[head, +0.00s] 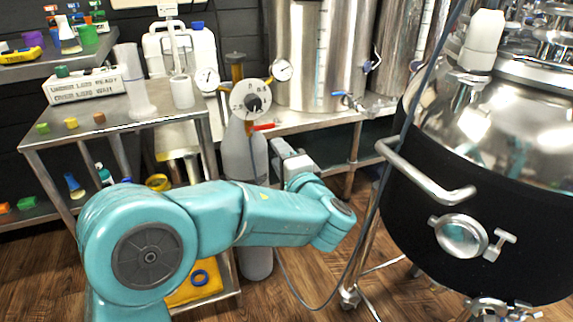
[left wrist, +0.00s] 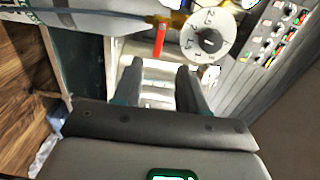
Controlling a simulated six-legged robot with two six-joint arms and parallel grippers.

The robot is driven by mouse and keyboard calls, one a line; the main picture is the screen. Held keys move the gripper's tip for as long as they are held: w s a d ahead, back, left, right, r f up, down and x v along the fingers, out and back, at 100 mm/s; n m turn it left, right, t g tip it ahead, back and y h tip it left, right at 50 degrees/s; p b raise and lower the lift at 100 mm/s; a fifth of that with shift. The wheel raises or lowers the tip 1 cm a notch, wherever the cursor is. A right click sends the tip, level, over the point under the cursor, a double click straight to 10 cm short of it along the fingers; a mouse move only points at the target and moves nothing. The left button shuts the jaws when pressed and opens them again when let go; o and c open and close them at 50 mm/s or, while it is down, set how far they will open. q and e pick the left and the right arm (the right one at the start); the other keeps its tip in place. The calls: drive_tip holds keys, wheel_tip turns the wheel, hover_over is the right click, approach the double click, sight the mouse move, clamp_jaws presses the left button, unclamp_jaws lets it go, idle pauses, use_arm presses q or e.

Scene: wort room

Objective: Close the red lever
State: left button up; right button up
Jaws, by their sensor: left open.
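The red lever (head: 264,127) is a short bar at the neck of a grey gas cylinder (head: 243,155), below a white numbered dial (head: 251,101). In the head view it points right, roughly level. In the left wrist view the red lever (left wrist: 159,41) stands upright in the picture, just left of the dial (left wrist: 209,38). My left gripper (head: 280,150) is just below and right of the lever in the head view. In the left wrist view the open, empty fingers (left wrist: 159,70) point toward the lever, which appears beyond their tips. My right gripper is not in view.
Two pressure gauges (head: 282,70) flank the dial. A metal bench (head: 290,123) with a steel tank (head: 300,55) stands behind. A large black-jacketed kettle (head: 480,210) with a handle fills the right. A steel cart (head: 110,123) stands left. A hose hangs near my arm.

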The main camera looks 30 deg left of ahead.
use_arm(q)
drive_tip(key=shift+v, duration=1.8)
